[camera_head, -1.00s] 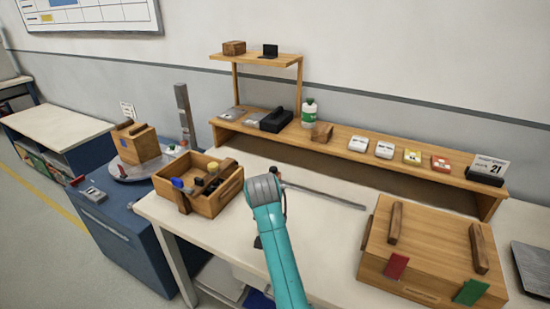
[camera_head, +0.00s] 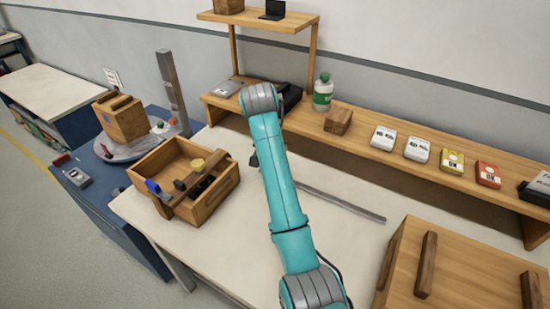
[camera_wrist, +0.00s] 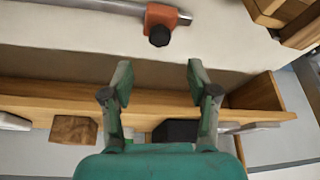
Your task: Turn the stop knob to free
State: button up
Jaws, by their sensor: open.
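A dark round knob (camera_wrist: 160,36) sits on an orange stop block (camera_wrist: 166,16) near the end of a grey rail in the wrist view. The grey rail (camera_head: 342,203) lies across the bench top in the head view, where my arm hides the stop and its knob. My gripper (camera_wrist: 158,76) is open and empty in the wrist view. Its fingertips point toward the knob and stay apart from it, with the knob lined up roughly between them. I cannot read the knob's setting.
A wooden shelf (camera_head: 400,140) runs behind the bench with cards, a wooden block (camera_head: 338,121) and a green-labelled bottle (camera_head: 323,92). A wooden tote (camera_head: 218,202) stands left of my arm. A large wooden box (camera_head: 455,290) stands at the right. Bare bench surrounds the rail.

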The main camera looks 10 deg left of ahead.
jog(key=x, duration=0.8)
jog(key=shift+w+f, duration=0.1)
jog(key=shift+f, duration=0.25)
grip_shut()
